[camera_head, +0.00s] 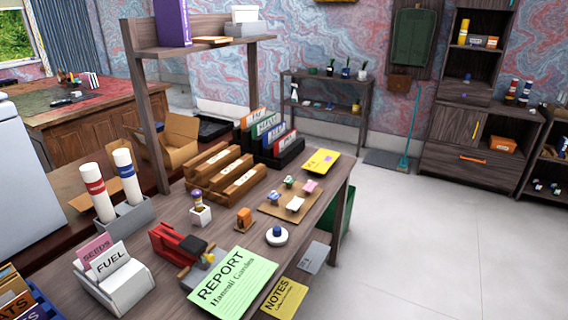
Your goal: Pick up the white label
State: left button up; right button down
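A small flat white piece (295,204), which looks like a label, lies on a tan board (270,209) near the right edge of the desk (208,232). A pink piece (309,186) and a few small blue or green pieces lie on the same board. A white card reading "FUEL" (109,261) stands in a white holder (124,289) at the front left, with a pink "SEEDS" card (95,249) behind it. I cannot tell from the picture which white piece is the label. Neither of my grippers is in view.
Wooden racks (222,171) and a black file holder (277,151) stand behind. Open floor (430,240) lies right.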

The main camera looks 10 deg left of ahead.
aim_at(296, 201)
jog(key=i+l+u, duration=0.4)
jog(key=i, duration=0.15)
jog(key=i+l+u, duration=0.45)
jog(key=i+l, duration=0.6)
jog(key=l, duration=0.2)
jog(key=i+l, duration=0.3)
jog(key=l, duration=0.15)
jog(key=i+j+u, duration=0.15)
jog(key=u, duration=0.4)
